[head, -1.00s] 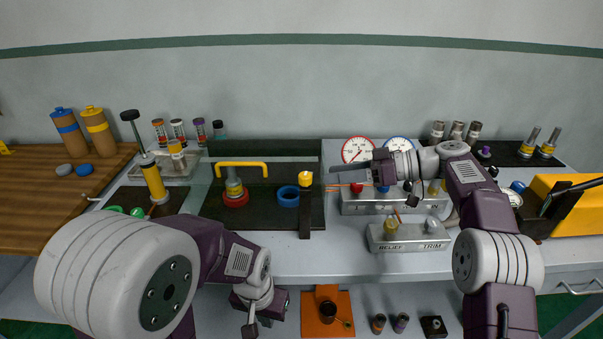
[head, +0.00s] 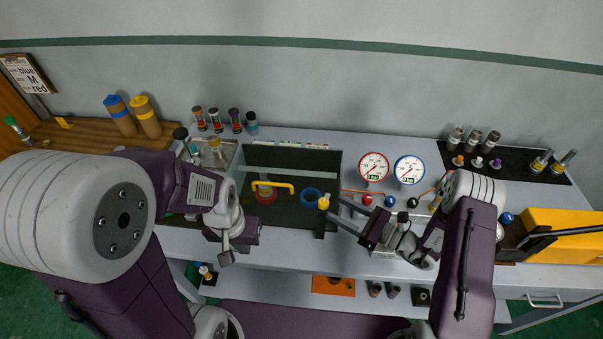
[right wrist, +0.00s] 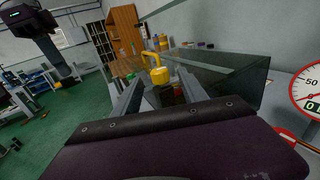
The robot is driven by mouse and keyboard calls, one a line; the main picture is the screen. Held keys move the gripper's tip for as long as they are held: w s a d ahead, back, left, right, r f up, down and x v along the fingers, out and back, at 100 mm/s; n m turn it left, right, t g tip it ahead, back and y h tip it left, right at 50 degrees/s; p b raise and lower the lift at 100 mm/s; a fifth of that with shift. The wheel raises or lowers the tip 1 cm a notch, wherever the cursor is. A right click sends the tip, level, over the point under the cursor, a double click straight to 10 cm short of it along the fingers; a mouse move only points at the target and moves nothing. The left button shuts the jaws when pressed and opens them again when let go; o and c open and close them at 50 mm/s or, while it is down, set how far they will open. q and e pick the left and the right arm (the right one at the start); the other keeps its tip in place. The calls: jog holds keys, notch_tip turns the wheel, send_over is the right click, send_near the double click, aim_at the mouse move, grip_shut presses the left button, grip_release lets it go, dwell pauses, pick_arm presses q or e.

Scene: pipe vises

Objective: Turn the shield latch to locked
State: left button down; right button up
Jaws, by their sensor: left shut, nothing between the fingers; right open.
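The shield latch is a dark upright arm with a yellow knob (head: 323,202) at the front right of the shield. The clear shield with its yellow handle (head: 273,185) is down over the dark vise bed. My right gripper (head: 335,209) is open, its fingertips just right of the knob. In the right wrist view the yellow knob (right wrist: 160,76) shows between the two open fingers, a little beyond the tips; I cannot tell if they touch it. My left gripper (head: 226,258) is shut and empty, left of the shield near the bench's front edge.
A red-rimmed gauge (head: 374,167) and a blue-rimmed gauge (head: 409,169) stand behind my right gripper. A blue ring (head: 311,197) and a red ring (head: 266,195) are at the vise bed. A yellow box (head: 570,235) is at the far right.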

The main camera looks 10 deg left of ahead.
aim_at(325, 200)
jog(key=p+x, duration=0.2)
jog(key=x, duration=0.6)
jog(key=shift+s+p, duration=0.1)
jog(key=shift+p, duration=0.3)
jog(key=shift+w+a, duration=0.25)
jog(key=shift+a, duration=0.15)
